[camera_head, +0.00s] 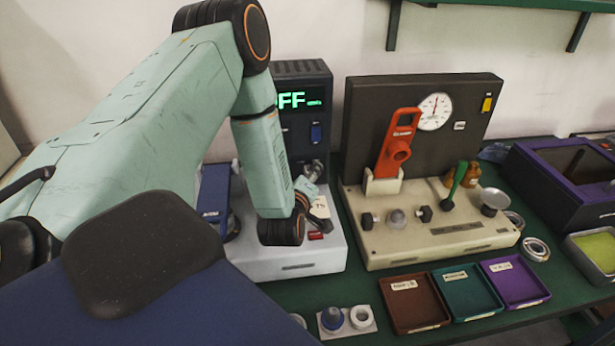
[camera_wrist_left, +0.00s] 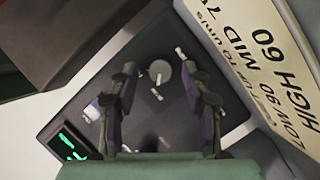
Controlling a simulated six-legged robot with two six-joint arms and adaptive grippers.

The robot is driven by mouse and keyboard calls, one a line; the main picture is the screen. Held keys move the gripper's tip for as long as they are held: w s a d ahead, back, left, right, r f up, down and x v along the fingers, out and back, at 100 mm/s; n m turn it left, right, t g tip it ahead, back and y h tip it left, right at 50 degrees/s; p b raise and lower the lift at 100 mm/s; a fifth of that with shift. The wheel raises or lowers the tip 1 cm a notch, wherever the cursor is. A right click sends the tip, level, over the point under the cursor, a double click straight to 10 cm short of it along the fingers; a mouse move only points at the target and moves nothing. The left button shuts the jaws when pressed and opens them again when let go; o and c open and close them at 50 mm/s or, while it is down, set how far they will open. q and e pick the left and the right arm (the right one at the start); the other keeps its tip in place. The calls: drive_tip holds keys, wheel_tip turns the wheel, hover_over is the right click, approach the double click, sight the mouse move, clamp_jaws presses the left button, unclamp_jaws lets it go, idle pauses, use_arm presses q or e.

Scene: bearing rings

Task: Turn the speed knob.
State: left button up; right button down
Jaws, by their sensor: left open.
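The grey round speed knob (camera_wrist_left: 160,72) with a pale pointer line shows in the left wrist view on a dark panel (camera_wrist_left: 155,120). My left gripper (camera_wrist_left: 158,82) is open, with one finger on each side of the knob and visible gaps between. I cannot tell how far the fingertips are from the panel. In the head view my left arm reaches down in front of the machine with the green OFF display (camera_head: 293,100). There my left gripper (camera_head: 316,200) is small and partly hidden, and I cannot make out the knob. My right gripper is not in view.
A label card (camera_wrist_left: 262,62) with HIGH, MID and LOW lines stands close on the right in the wrist view. In the head view a beige fixture (camera_head: 440,238) with a red tool (camera_head: 392,160) stands right of the machine. Brown (camera_head: 413,310), teal (camera_head: 467,298) and purple (camera_head: 515,288) trays lie in front.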

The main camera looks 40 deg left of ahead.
use_arm(q)
drive_tip(key=shift+r, duration=0.1)
drive_tip(key=shift+c, duration=1)
drive_tip(key=shift+a+f, duration=0.2)
drive_tip(key=c, duration=0.5)
drive_tip(key=shift+d, duration=0.15)
clamp_jaws()
